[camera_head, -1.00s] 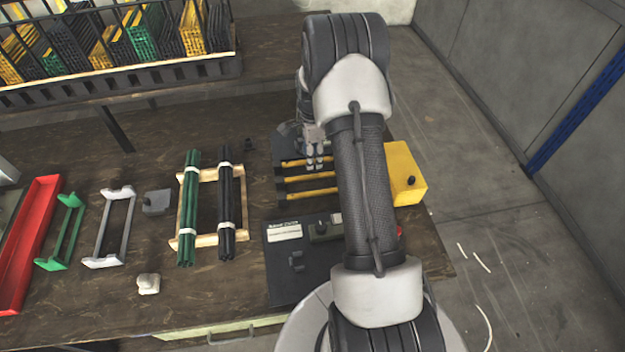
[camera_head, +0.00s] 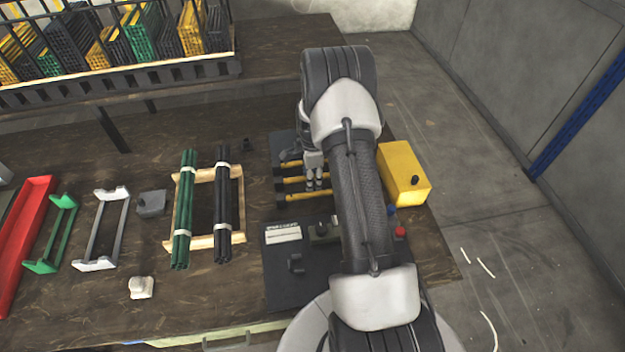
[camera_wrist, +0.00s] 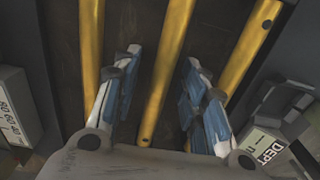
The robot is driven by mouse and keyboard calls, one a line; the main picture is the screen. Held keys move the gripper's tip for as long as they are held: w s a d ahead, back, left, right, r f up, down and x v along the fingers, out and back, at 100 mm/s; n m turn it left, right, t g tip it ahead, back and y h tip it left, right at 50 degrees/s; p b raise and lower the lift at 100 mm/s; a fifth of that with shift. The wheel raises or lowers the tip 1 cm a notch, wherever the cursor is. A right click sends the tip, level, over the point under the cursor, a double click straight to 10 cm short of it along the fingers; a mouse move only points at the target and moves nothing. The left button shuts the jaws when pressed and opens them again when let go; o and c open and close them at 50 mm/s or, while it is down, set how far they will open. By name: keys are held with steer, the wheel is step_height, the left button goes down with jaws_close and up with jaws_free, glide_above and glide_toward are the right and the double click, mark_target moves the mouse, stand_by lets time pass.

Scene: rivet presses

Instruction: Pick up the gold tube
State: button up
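Several parallel gold tubes lie in a dark press fixture; one gold tube (camera_head: 325,195) shows in the head view, partly behind my arm. My gripper (camera_head: 313,187) is over this row of tubes. In the wrist view my gripper (camera_wrist: 163,75) is open, with blue-padded fingers spread on either side of the middle gold tube (camera_wrist: 167,70). Another gold tube (camera_wrist: 92,50) runs left of the fingers and a third gold tube (camera_wrist: 250,45) runs to the right. The fingers do not visibly press on any tube. The tubes' far ends are cut off.
A black control panel (camera_head: 290,262) sits in front of the fixture, and a yellow box (camera_head: 403,172) stands to its right. A wooden rack (camera_head: 205,242) with green and black bundles is to the left. The bench's right edge lies beyond the yellow box.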

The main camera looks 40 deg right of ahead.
jaws_close()
stand_by(0.3)
steer(key=shift+r, duration=0.1)
